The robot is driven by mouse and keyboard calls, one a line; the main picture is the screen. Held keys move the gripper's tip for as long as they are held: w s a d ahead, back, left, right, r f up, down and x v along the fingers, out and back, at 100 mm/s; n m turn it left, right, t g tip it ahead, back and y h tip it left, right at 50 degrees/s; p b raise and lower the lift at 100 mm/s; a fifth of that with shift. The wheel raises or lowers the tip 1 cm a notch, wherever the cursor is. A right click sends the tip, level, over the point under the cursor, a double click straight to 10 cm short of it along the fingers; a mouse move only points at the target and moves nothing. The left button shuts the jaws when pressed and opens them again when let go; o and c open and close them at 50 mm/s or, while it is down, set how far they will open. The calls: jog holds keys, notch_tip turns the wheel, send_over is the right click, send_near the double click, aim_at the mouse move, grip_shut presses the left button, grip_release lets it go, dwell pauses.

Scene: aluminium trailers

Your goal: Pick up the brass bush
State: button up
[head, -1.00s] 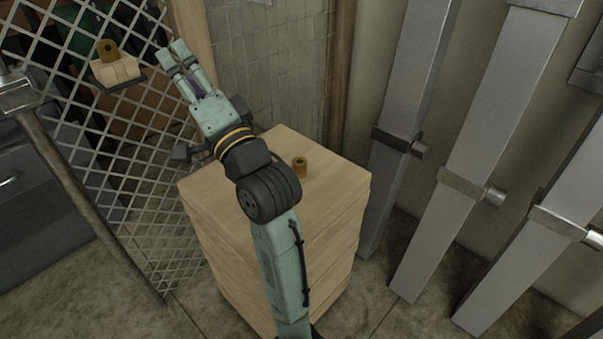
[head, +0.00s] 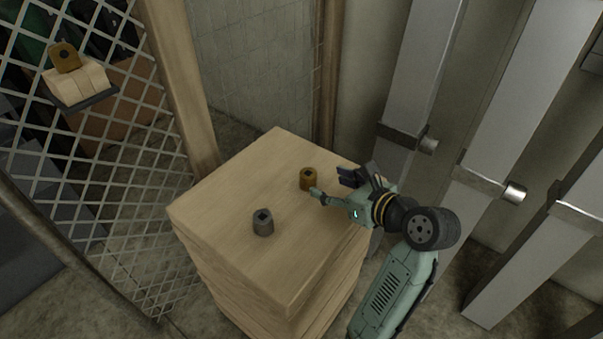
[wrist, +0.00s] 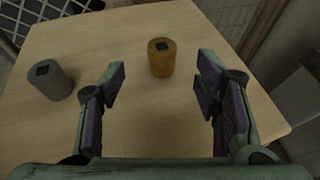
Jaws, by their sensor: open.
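The brass bush (head: 306,179) is a short golden cylinder with a dark square hole in its top. It stands upright on the wooden block stack (head: 230,190), near the back right part of the top. In the wrist view the brass bush (wrist: 161,58) sits ahead of and between the two fingers. My gripper (head: 327,184) is open and empty, just to the right of the bush; in the wrist view the open fingers (wrist: 158,88) show with a clear gap.
A grey bush (head: 263,222) of similar shape stands on the same top, front left of the brass one; it also shows in the wrist view (wrist: 50,80). A lattice screen (head: 120,180) stands at left, with a brass piece on a small ledge (head: 82,85). Metal posts (head: 420,80) stand at right.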

aim_at(312, 177)
jog(key=x, duration=0.9)
jog(key=shift+w+f, duration=0.25)
jog(key=shift+f, duration=0.05)
jog(key=shift+c, duration=0.4)
grip_shut()
